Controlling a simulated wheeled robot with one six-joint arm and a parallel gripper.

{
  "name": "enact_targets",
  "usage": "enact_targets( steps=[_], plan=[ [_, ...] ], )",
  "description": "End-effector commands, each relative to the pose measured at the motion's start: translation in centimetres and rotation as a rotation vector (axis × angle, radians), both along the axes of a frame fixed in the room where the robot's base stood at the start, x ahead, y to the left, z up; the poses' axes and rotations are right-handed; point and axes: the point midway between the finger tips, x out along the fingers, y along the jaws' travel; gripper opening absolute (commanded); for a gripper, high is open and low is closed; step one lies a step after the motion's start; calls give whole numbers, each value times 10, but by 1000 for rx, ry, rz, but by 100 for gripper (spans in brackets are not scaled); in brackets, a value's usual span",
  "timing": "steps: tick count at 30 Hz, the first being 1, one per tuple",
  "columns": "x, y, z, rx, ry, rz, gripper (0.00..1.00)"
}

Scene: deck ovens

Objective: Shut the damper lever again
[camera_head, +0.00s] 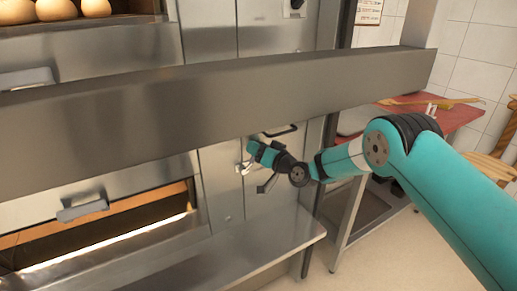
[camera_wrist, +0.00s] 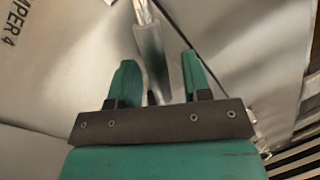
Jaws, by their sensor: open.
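The damper lever (camera_wrist: 149,45) is a grey metal bar in the wrist view, coming down from the top edge on a pale metal panel. Its thicker lower end lies between the two teal fingers of my gripper (camera_wrist: 159,62). The fingers are open, with a visible gap on each side of the bar. In the head view my gripper (camera_head: 254,156) is at the narrow steel panel right of the oven, below the wide steel beam. The lever is hard to make out there.
The steel beam (camera_head: 225,95) crosses in front of the oven, above my gripper. A dark handle (camera_head: 281,131) is just right of the gripper. The lower oven door (camera_head: 85,205) stands left, and a steel shelf (camera_head: 240,255) juts out below. A partly cut-off label (camera_wrist: 12,28) ends in "PER 4".

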Motion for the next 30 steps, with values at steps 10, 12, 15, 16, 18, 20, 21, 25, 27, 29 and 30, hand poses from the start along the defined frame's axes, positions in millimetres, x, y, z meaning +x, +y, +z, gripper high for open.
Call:
enact_targets(
  steps=[10, 12, 15, 16, 18, 20, 21, 25, 27, 29, 30],
  plan=[
    [0, 0, 0, -1, 1, 0, 8],
    [0, 0, 0, -1, 1, 0, 0],
    [0, 0, 0, -1, 1, 0, 0],
    [0, 0, 0, 0, 1, 0, 0],
    [0, 0, -1, 3, 3, 1, 0],
    [-1, -1, -2, 9, 8, 0, 0],
    [-1, -2, -3, 16, 11, 0, 0],
    [-2, -4, -7, 53, 37, 1, 0],
    [-3, -7, -10, 82, 57, 1, 0],
    [-3, -9, -13, 116, 79, 1, 0],
    [-4, -11, -15, 141, 96, 1, 0]
  ],
)
